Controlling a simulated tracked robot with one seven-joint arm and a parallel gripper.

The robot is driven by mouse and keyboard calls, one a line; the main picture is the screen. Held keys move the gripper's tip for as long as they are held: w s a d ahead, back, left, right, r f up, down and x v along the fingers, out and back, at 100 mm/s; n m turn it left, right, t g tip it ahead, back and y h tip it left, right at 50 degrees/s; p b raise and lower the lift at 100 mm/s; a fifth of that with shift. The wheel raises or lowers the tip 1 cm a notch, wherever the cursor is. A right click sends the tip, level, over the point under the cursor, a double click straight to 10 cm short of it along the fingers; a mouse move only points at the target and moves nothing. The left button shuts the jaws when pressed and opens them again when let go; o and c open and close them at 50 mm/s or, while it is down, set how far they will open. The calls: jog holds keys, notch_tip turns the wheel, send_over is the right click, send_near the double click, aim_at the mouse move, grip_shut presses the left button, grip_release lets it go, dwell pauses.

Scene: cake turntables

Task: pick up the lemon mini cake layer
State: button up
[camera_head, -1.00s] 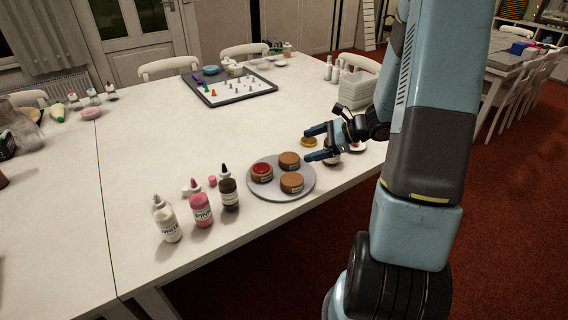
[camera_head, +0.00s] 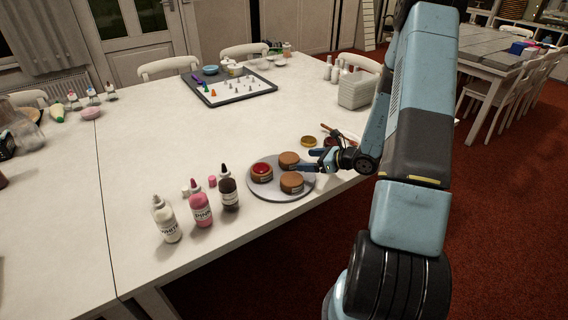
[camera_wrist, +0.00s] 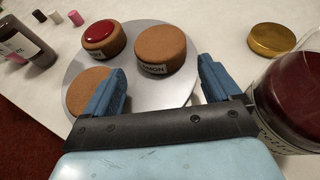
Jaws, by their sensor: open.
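The lemon mini cake layer (camera_head: 289,158) is a round brown cake at the back right of the grey turntable (camera_head: 262,192). In the wrist view the lemon layer (camera_wrist: 160,46) shows a pale label reading "LEMON" and lies just beyond the fingertips. My gripper (camera_head: 309,161) is open and empty at the right edge of the turntable. In the wrist view my gripper (camera_wrist: 162,68) has its two blue fingers apart, with the lemon layer ahead of the gap. No contact with the cake shows.
A red-topped cake (camera_head: 262,172) and another brown cake (camera_head: 292,183) share the turntable; the left finger partly covers the latter in the wrist view. A dark red jar (camera_wrist: 296,88) stands close right of the gripper. A gold lid (camera_wrist: 271,39) lies beyond. Bottles (camera_head: 201,208) stand left.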

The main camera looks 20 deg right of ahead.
aim_at(295, 159)
jog(key=shift+x, duration=3.75)
jog(key=shift+r, duration=0.2)
jog(key=c, duration=0.7)
